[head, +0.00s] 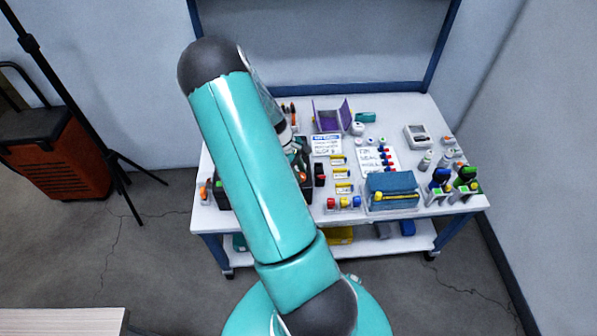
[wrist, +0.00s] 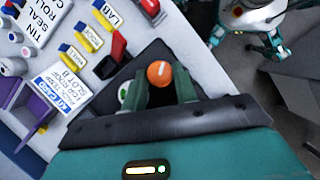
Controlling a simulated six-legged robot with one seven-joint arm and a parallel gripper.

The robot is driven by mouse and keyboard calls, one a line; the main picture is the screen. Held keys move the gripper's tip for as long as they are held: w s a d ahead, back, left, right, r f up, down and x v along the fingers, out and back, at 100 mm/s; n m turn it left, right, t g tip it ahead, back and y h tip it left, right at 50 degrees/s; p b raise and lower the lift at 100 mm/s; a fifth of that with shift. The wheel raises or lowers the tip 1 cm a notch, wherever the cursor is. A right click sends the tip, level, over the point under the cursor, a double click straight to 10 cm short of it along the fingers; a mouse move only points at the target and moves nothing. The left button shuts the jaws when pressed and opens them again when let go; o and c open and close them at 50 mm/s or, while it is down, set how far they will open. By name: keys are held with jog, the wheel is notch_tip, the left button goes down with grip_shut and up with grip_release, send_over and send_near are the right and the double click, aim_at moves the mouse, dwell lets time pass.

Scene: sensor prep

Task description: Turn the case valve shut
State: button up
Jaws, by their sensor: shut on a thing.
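The case valve, an orange round knob (wrist: 160,74) with a short pale mark on top, shows in the wrist view. My gripper (wrist: 161,88) has its two dark fingers on either side of the knob and is shut on it. The knob sits on the dark case (wrist: 122,77), which is mostly hidden behind my gripper. A green and white round part (wrist: 123,93) shows beside the left finger. In the head view, my arm covers much of the case (head: 222,195), and the grip itself is hard to make out.
The case stands on a white table (head: 405,108). Yellow-labelled cards (wrist: 84,40), a red and black item (wrist: 112,52) and a purple open box (head: 331,115) are close by. A blue pouch (head: 392,186) and several bottles are to the right. A wall is behind.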

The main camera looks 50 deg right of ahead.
jog(key=m+y, duration=0.1)
jog(key=m, duration=0.3)
jog(key=shift+d+m+y, duration=0.2)
jog(key=shift+m+y, duration=0.1)
jog(key=shift+y, duration=0.1)
jog(key=m+y, duration=0.1)
jog(key=m, duration=0.2)
jog(key=shift+d+m, duration=0.15)
jog(key=shift+m, duration=0.15)
jog(key=m, duration=0.2)
jog(key=m+t+y, duration=0.1)
jog(key=m, duration=0.1)
jog(key=shift+d+y, duration=0.1)
jog(key=shift+y, duration=0.2)
jog(key=shift+s+d+m+t+y, duration=0.15)
jog(key=shift+m+t, duration=0.3)
jog(key=shift+m, duration=0.7)
jog(key=shift+a+m+t+y, duration=0.1)
jog(key=shift+m+t+y, duration=0.25)
jog(key=shift+m, duration=0.8)
jog(key=o, duration=1)
jog(key=shift+c, duration=0.2)
jog(key=shift+r, duration=0.1)
jog(key=v, duration=1.3)
jog(key=shift+r, duration=0.4)
